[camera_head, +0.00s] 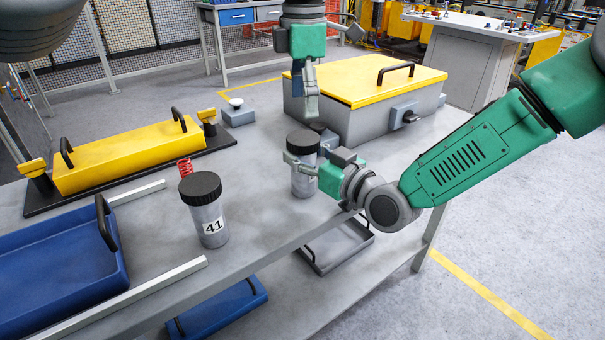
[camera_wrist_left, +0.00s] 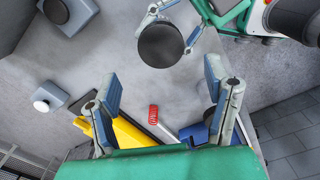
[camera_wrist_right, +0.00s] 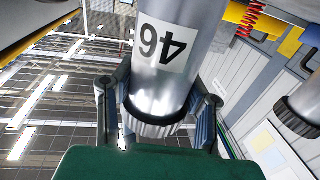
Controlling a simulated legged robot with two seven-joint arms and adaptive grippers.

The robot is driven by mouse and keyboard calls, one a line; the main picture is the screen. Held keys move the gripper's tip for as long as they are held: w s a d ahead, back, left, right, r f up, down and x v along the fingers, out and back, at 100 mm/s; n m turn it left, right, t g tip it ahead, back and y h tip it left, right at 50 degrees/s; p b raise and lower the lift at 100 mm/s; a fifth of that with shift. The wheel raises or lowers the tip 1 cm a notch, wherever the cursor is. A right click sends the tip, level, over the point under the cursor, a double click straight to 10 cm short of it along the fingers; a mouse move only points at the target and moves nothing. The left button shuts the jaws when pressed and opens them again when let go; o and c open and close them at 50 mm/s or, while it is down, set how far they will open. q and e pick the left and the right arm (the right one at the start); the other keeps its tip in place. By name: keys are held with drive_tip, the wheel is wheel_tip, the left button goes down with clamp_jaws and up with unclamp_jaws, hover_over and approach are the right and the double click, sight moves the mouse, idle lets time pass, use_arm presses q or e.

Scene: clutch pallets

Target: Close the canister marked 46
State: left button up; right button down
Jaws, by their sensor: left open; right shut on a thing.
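The canister marked 46 (camera_head: 300,187) is a grey cylinder near the table's front edge, with a dark round top. Its label shows upside down in the right wrist view (camera_wrist_right: 160,45), with the ridged dark cap (camera_wrist_right: 152,121) at its end. My right gripper (camera_head: 310,160) is shut around the canister's upper part. Whether the cap is fully seated, I cannot tell. My left gripper (camera_head: 307,88) is open and empty, pointing down above the canister. In the left wrist view the dark cap (camera_wrist_left: 160,45) lies beyond the open fingers (camera_wrist_left: 163,95).
A capped canister marked 41 (camera_head: 205,222) stands to the left, with a red spring (camera_head: 185,167) behind it. A blue tray (camera_head: 60,262) and a yellow block (camera_head: 125,155) lie further left. A grey box with a yellow lid (camera_head: 365,80) stands behind the held canister.

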sight(303, 137)
use_arm(q)
wheel_tip(303, 137, down, 8)
drive_tip(key=shift+f, duration=0.1)
idle(0.4)
